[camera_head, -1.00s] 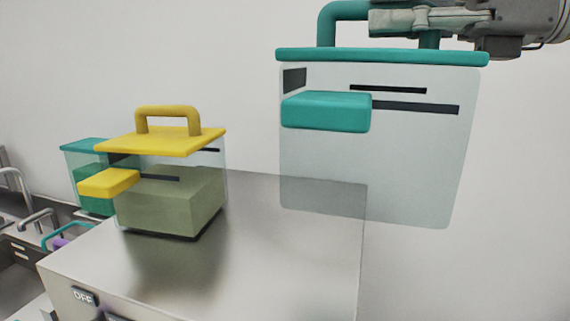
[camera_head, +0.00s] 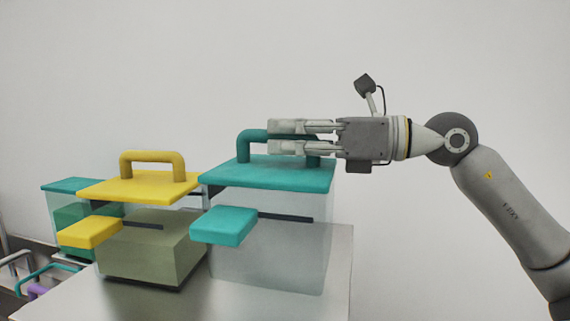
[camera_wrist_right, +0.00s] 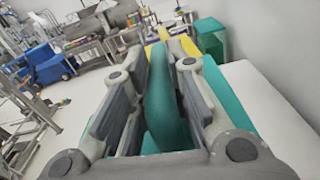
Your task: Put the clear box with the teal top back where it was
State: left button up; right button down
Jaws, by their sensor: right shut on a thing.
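The clear box (camera_head: 270,245) with the teal top (camera_head: 270,175) and a teal front latch (camera_head: 224,226) hangs upright from my right gripper (camera_head: 285,137). The gripper comes in from the right and is shut on the teal handle (camera_head: 250,142). The handle also shows between the fingers in the right wrist view (camera_wrist_right: 163,95). The box is over or on the metal surface (camera_head: 340,285), just right of the yellow-topped box. I cannot tell whether its bottom touches. My left gripper is not in view.
The yellow-topped clear box (camera_head: 140,188) with an olive block inside stands close on the left. Another teal-topped box (camera_head: 72,185) with green contents is behind it at the far left. A plain wall is behind. A narrow strip of metal surface is free at the right.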

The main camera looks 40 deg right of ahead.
aim_at(285, 164)
jog(key=shift+w+f, duration=0.25)
jog(key=shift+f, duration=0.1)
jog(key=shift+f+b, duration=1.3)
jog(key=shift+f, duration=0.25)
jog(key=shift+a, duration=0.1)
jog(key=shift+f, duration=0.15)
jog(key=c, duration=1.4)
grip_release()
